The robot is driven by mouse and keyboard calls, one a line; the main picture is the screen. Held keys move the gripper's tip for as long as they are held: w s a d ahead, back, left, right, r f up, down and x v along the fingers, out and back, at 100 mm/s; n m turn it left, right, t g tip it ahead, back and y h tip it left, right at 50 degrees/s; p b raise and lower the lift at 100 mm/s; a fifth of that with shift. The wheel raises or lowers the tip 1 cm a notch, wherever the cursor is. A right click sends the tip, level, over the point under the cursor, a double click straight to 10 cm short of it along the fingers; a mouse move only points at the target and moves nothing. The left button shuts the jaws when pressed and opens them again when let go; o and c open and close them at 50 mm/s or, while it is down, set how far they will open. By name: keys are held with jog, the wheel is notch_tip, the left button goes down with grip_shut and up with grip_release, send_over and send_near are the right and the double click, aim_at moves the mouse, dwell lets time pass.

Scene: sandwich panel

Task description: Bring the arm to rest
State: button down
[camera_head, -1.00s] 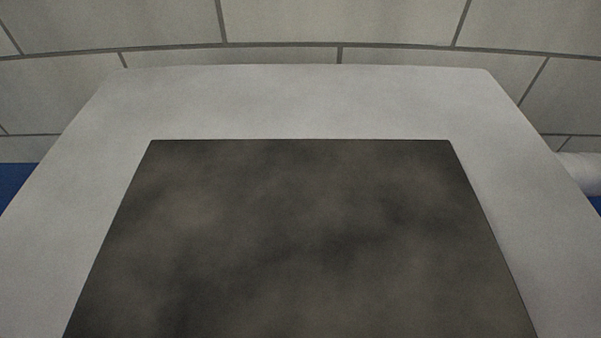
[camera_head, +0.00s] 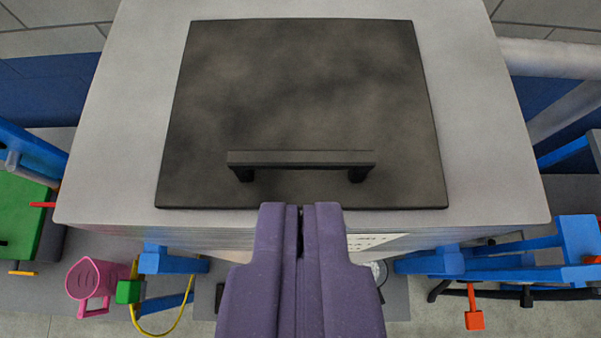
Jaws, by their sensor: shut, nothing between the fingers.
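My gripper (camera_head: 301,208) shows at the bottom middle of the head camera view, with two purple fingers side by side. It is shut with nothing held. Its tips appear just below the near edge of a dark mottled panel (camera_head: 300,95) in the picture. The panel lies on a light grey block (camera_head: 475,140) and bears a dark bar handle (camera_head: 301,159) near its near edge. The handle is apart from my fingers. I cannot tell the height of my fingers above the block.
Blue frames stand at the left (camera_head: 30,150) and right (camera_head: 578,240). A pink jug-like thing (camera_head: 90,283), a green block (camera_head: 22,220), a yellow cable (camera_head: 165,330) and a red-orange block (camera_head: 474,320) are low down. A pale pipe (camera_head: 550,60) runs at upper right.

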notch_tip(320, 180, down, 6)
jog(key=w+t+b, duration=0.2)
jog(key=t+b, duration=0.3)
jog(key=b, duration=1.3)
jog(key=shift+w+d, duration=0.15)
jog(key=shift+w, duration=0.25)
